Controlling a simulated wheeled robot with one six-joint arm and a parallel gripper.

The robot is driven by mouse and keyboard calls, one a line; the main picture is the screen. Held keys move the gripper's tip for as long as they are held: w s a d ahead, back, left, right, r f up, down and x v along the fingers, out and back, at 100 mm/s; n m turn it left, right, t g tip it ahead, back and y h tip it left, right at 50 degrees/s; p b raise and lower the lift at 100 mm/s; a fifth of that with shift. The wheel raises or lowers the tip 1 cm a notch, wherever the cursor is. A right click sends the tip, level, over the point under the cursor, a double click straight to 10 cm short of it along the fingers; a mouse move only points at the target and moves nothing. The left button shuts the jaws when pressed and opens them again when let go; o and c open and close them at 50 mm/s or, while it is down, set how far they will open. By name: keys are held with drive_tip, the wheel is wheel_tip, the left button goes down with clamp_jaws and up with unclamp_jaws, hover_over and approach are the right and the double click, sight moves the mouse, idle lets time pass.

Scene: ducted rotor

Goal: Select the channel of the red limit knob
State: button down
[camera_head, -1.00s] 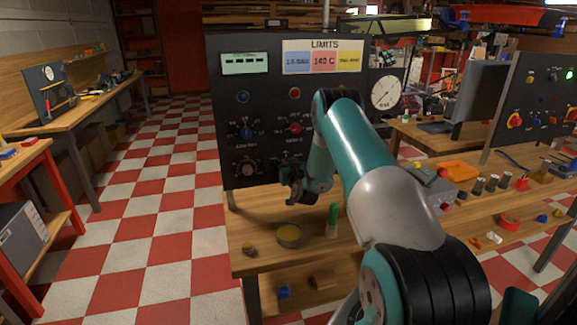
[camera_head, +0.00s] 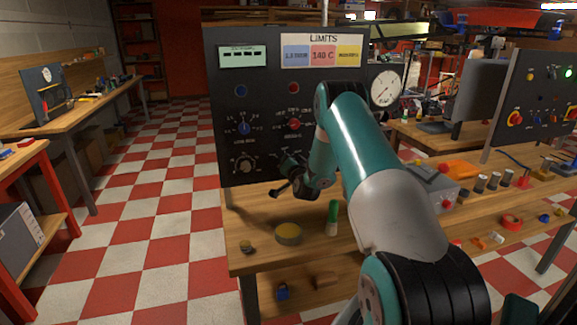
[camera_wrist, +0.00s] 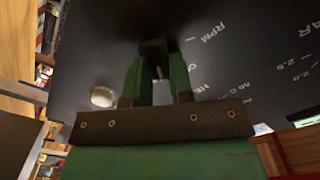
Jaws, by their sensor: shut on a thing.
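The dark panel (camera_head: 222,110) stands upright at the back of the bench. The LIMITS sign (camera_head: 322,52) shows blue, red and yellow cards; the red one reads 140 C. My gripper (camera_head: 288,174) is at the panel's lower part, below the red knob. In the wrist view, my green fingers (camera_wrist: 157,75) are shut on a small dark knob (camera_wrist: 154,47) on the panel, beside the print RPM. Its pointer direction cannot be made out.
A round tin (camera_head: 288,234), a green-and-white tube (camera_head: 333,218) and a small yellowish part (camera_head: 246,246) stand on the bench below my gripper. A grey box (camera_head: 430,186) with red buttons is to the right. The bench's front left is mostly clear.

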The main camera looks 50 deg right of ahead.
drive_tip(key=shift+s+d+f+m+b, duration=0.1)
drive_tip(key=shift+m+b, duration=0.05)
drive_tip(key=shift+m, duration=0.9)
drive_tip(key=shift+d+f+m+b, duration=0.1)
drive_tip(key=shift+m+b, duration=0.05)
drive_tip(key=shift+m, duration=0.9)
drive_tip(key=c, duration=1)
unclamp_jaws()
drive_tip(key=b+v, duration=1.7)
drive_tip(key=shift+a, duration=0.25)
drive_tip(key=shift+s, duration=0.1)
